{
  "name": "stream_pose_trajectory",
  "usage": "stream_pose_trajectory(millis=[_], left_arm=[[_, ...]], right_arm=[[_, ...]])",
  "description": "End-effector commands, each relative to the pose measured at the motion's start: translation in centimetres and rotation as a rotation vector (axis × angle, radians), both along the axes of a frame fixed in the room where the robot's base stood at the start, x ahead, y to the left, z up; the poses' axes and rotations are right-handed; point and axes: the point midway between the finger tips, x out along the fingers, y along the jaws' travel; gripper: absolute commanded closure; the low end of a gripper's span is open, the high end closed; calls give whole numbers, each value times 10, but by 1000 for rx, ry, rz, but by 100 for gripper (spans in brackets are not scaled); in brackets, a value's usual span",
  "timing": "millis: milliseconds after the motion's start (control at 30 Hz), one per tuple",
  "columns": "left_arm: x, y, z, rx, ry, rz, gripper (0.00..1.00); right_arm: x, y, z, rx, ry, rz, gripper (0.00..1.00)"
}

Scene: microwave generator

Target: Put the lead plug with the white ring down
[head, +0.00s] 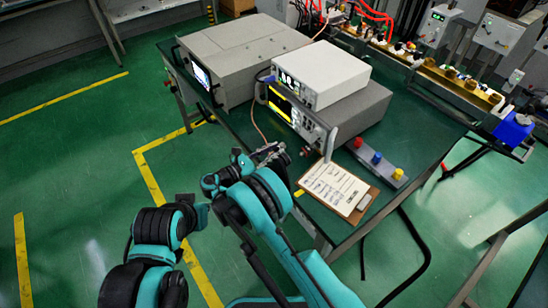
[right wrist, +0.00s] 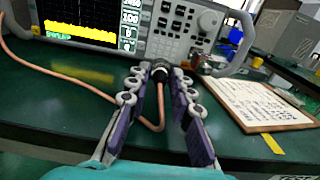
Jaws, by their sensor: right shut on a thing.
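The lead plug (right wrist: 159,75) is between the fingertips of my right gripper (right wrist: 160,82) in the right wrist view. The fingers are shut on it, just in front of the lower part of the instrument with the yellow-lit screen. Its copper-coloured lead (right wrist: 85,86) comes in from the left, dips, and bends up to the plug. A white ring on the plug is too small to make out. In the head view my right gripper (head: 270,153) is at the table's near edge. My left gripper (head: 203,213) hangs off the table over the floor; its fingers are unclear.
The instrument (head: 312,132) carries a white box unit (head: 323,72). A clipboard (head: 338,190) lies to the right of my right gripper, near a grey strip with red, blue and yellow knobs (head: 376,160). A large grey box (head: 240,50) stands behind. Bare green tabletop (head: 425,125) is at right.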

Motion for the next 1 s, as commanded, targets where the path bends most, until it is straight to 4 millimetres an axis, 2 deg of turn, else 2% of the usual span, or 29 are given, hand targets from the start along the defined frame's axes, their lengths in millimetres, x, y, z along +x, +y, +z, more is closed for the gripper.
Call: stream_pose_trajectory(millis=[33, 133, 400, 900, 933, 1000], left_arm=[[0, 0, -9, 0, 0, 0, 100], [0, 0, -15, 0, 0, 0, 100], [0, 0, -13, 0, 0, 0, 100], [0, 0, -13, 0, 0, 0, 100], [0, 0, -13, 0, 0, 0, 100], [0, 0, -13, 0, 0, 0, 100]], right_arm=[[0, 0, -13, 0, 0, 0, 100], [0, 0, -26, 0, 0, 0, 100], [0, 0, -24, 0, 0, 0, 100], [0, 0, -38, 3, 2, 0, 100], [0, 0, -38, 3, 2, 0, 71], [0, 0, -39, 4, 3, 1, 58]])
